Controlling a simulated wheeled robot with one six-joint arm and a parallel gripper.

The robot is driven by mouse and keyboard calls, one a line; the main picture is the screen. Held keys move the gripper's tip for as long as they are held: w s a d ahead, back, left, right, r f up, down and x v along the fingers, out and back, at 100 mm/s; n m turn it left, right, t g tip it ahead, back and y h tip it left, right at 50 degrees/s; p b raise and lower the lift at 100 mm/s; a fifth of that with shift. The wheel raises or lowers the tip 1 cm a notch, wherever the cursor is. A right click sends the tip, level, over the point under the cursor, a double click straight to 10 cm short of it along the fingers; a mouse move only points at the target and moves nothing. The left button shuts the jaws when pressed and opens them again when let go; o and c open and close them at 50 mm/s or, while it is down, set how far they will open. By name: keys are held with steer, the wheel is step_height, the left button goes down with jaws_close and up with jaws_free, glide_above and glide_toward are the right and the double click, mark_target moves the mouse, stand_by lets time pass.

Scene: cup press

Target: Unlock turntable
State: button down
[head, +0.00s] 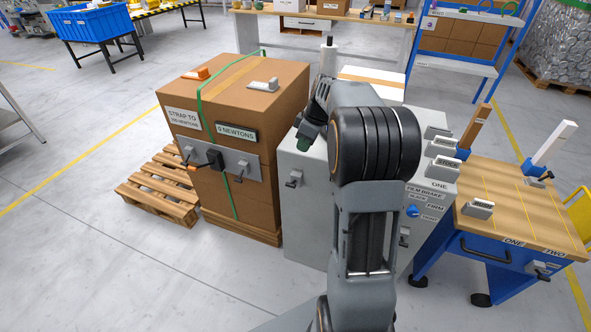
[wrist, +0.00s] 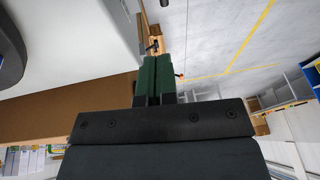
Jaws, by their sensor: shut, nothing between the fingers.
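My gripper (head: 303,145) hangs over the left part of the grey cabinet (head: 310,215), its green fingers pointing down. In the wrist view, the green fingers (wrist: 156,75) are together with nothing between them. A small lever (head: 293,179) is on the cabinet's front left, below and apart from the gripper. In the wrist view, a small dark handle (wrist: 153,46) shows just beyond the fingertips; I cannot tell whether they touch. I cannot make out a part labelled as the turntable. My arm hides much of the cabinet top.
A strapped carton stack (head: 245,95) with a lever panel (head: 222,161) stands left on a pallet (head: 160,185). The cabinet's right side has a blue knob (head: 412,211) beside film-brake labels. A blue-framed bench (head: 520,205) stands right. Floor at the front left is clear.

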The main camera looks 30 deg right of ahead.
steer(key=b, duration=0.2)
glide_toward(291, 184)
steer(key=w+x, duration=0.1)
steer(key=x, duration=0.4)
steer(key=shift+s+a+f, duration=0.1)
steer(key=shift+a+f, duration=0.05)
steer(key=shift+f, duration=0.3)
steer(key=shift+s+a+f, duration=0.1)
steer(key=shift+a+f, duration=0.1)
steer(key=shift+f, duration=0.25)
